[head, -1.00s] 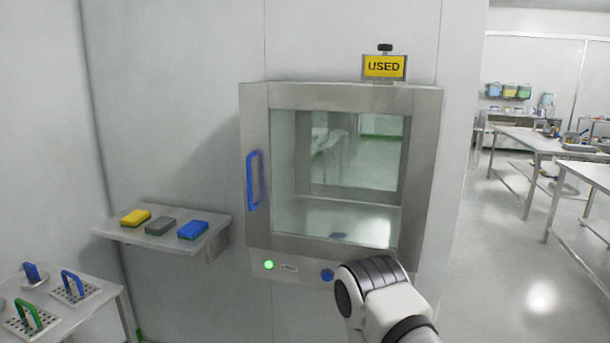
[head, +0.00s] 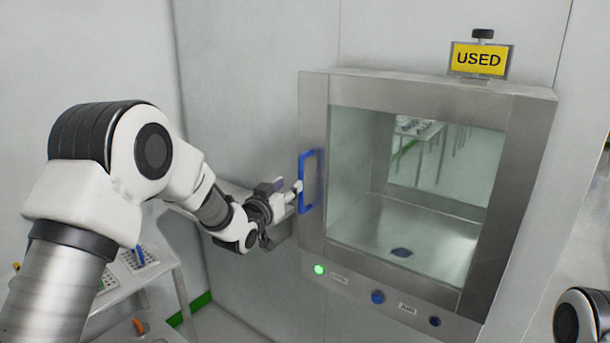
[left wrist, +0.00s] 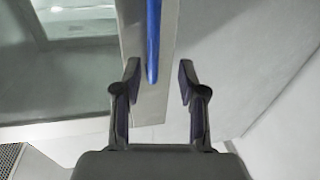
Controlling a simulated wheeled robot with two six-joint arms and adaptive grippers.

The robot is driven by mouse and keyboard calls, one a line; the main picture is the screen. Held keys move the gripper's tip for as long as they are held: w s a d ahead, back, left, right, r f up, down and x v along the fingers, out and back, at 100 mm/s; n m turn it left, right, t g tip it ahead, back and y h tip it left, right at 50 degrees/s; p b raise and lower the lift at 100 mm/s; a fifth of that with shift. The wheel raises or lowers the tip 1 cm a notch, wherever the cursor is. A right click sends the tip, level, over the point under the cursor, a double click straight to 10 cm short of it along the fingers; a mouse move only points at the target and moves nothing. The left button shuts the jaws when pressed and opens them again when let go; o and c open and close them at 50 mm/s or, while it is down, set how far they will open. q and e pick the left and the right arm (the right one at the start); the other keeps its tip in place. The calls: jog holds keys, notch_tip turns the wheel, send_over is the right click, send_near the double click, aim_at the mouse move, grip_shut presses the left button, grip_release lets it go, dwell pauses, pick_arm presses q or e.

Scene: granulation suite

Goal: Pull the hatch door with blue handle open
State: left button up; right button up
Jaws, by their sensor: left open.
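The hatch is a steel-framed box with a glass door (head: 312,115), which is shut. Its blue handle (head: 304,182) is upright on the door's left edge. My left gripper (head: 292,190) reaches the handle from the left in the head view. In the left wrist view, my left gripper (left wrist: 160,72) is open. The end of the blue handle (left wrist: 153,42) shows between its fingertips, with gaps visible on both sides. My right gripper is not in view; only part of my right arm shows at the lower right of the head view.
A yellow USED sign (head: 478,59) stands on top of the hatch. A green light (head: 319,269) glows below the door. A side table (head: 150,268) stands lower left.

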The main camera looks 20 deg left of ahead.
pick_arm(q)
jog(key=w, duration=0.2)
jog(key=w+d+p, duration=0.1)
jog(key=w, duration=0.1)
jog(key=w+d, duration=0.1)
jog(key=w, duration=0.1)
jog(key=shift+w+d+f, duration=0.15)
jog(key=shift+w+f, duration=0.15)
jog(key=shift+f, duration=0.05)
jog(key=shift+s+a+r, duration=0.1)
jog(key=shift+s+a, duration=0.15)
jog(key=shift+a, duration=0.1)
jog(key=shift+w+d, duration=0.15)
grip_shut()
